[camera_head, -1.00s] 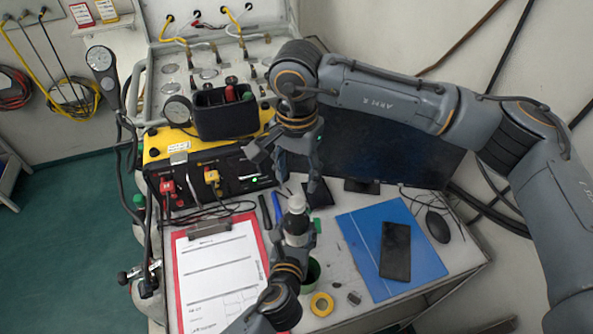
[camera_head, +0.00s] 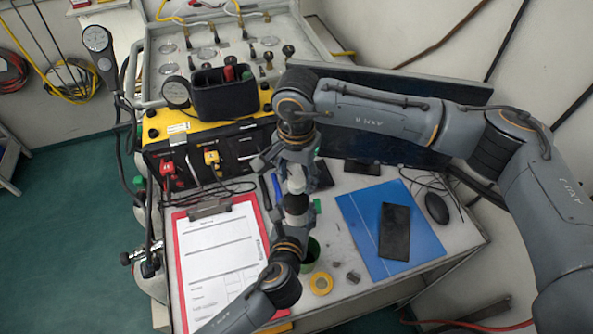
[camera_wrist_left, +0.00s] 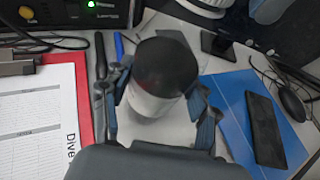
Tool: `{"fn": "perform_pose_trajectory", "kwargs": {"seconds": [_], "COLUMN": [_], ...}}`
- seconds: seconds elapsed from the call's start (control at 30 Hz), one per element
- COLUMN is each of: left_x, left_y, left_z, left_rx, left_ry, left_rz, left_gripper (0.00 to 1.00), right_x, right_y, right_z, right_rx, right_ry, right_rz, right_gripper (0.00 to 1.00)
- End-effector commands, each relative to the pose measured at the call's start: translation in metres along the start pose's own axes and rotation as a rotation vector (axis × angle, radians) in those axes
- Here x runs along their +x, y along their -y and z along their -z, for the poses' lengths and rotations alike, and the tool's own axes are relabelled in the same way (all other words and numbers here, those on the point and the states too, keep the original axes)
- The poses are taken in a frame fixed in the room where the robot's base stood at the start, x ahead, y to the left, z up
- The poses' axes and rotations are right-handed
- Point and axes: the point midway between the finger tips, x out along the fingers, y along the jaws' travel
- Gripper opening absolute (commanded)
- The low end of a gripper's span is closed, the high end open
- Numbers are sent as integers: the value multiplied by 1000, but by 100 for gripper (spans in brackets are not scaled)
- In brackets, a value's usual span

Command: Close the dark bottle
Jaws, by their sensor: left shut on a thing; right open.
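The dark bottle (camera_head: 295,204) stands upright above the desk, with a pale band around its body. My left gripper (camera_head: 296,218) is shut on it from the front. In the left wrist view the bottle (camera_wrist_left: 165,65) shows a dark rounded end and a white band between the two fingers. A pale cap-like piece (camera_head: 296,181) shows directly over the bottle in the head view. I cannot tell whether it is seated on the neck. My right gripper (camera_head: 290,170) points down from above, open, with its fingers around the level of that piece and partly hiding it.
A red clipboard (camera_head: 215,260) lies left of the bottle. A blue folder (camera_head: 350,205) with a black phone (camera_head: 395,232) lies right. A yellow tape roll (camera_head: 321,283) and a green cup (camera_head: 311,252) are in front. The yellow-black air panel (camera_head: 200,140) and monitor stand behind.

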Motion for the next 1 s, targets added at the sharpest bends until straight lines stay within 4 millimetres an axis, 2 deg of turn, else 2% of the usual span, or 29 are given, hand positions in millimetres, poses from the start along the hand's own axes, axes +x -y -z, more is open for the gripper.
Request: {"fn": "perform_pose_trajectory", "kwargs": {"seconds": [0.13, 0.17, 0.4, 0.57, 0.67, 1.0], "left_x": [0, 0, 0, 0, 0, 0], "left_y": [0, 0, 0, 0, 0, 0], "left_z": [1, 1, 1, 1, 1, 1], "left_rx": [0, 0, 0, 0, 0, 0], "left_ry": [-3, -3, -2, -2, -2, -2], "left_rz": [0, 0, 0, 0, 0, 0], "left_gripper": [0, 0, 0, 0, 0, 0], "right_x": [0, 0, 0, 0, 0, 1], "right_y": [0, 0, 0, 0, 0, 0], "right_z": [0, 0, 0, 0, 0, 0], "right_rx": [0, 0, 0, 24, 135, 897], "right_ry": [0, 0, 0, 0, 0, 0], "right_rz": [0, 0, 0, 0, 0, -1], "right_gripper": [52, 47, 0, 0, 0, 0]}}
